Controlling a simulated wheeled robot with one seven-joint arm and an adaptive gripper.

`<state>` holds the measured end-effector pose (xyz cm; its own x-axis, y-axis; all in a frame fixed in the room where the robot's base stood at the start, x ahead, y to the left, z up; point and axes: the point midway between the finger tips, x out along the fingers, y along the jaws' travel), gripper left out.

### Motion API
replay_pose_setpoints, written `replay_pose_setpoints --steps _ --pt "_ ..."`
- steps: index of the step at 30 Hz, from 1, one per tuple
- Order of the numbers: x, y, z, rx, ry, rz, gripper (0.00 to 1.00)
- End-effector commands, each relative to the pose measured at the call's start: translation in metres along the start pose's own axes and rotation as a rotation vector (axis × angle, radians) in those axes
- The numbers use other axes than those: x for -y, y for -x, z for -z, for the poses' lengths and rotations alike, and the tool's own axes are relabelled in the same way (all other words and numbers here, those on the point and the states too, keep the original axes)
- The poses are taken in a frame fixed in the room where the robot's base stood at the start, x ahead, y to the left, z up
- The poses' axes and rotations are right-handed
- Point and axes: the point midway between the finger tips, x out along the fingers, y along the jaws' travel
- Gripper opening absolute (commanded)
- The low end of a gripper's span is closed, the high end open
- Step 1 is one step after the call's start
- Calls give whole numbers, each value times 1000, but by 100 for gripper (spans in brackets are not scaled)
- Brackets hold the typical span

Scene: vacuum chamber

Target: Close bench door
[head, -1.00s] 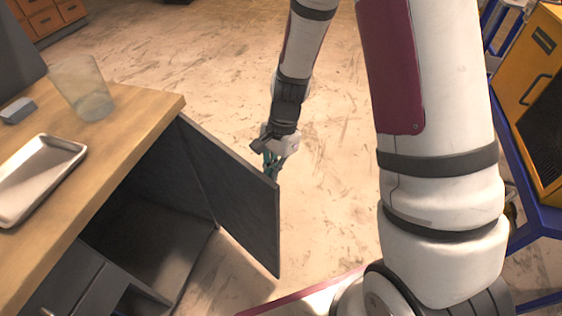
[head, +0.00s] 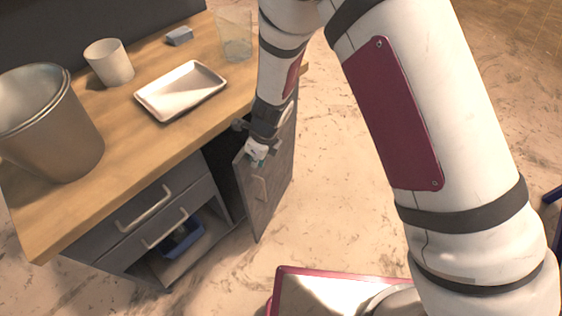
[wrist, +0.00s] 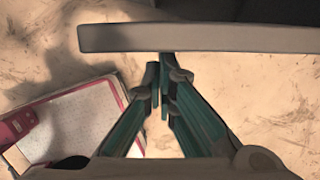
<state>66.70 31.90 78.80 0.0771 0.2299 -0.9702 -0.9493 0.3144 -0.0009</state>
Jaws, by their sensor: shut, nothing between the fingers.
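The bench door (head: 272,190) is a dark grey panel at the right end of the bench, standing partly open. Its outer face with a pale handle (head: 260,188) shows in the head view, with a dark gap between it and the cabinet. My gripper (head: 257,160) is at the top of the door near its free edge, on the handle side. In the wrist view the door's edge (wrist: 210,38) crosses as a grey bar, and my shut, empty gripper (wrist: 163,62) points at it. The fingertips are at or very near it; contact is unclear.
The wooden bench top (head: 130,150) holds a metal bucket (head: 60,140), a white cup (head: 108,62), a tray (head: 182,90), a small grey block (head: 179,36) and a clear glass (head: 234,38). Drawers (head: 150,210) lie left of the door.

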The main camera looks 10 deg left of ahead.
Motion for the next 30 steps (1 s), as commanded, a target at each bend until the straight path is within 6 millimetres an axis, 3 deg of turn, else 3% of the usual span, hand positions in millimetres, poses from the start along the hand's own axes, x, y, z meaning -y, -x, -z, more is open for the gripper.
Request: replay_pose_setpoints --steps 6,12,20,30 --pt "-3 -9 -40 0 -73 21 0" --pt "-2 -16 -63 0 -74 20 0" --pt "0 -19 -76 1 -75 19 0" --pt "0 -19 -76 0 -76 18 0"
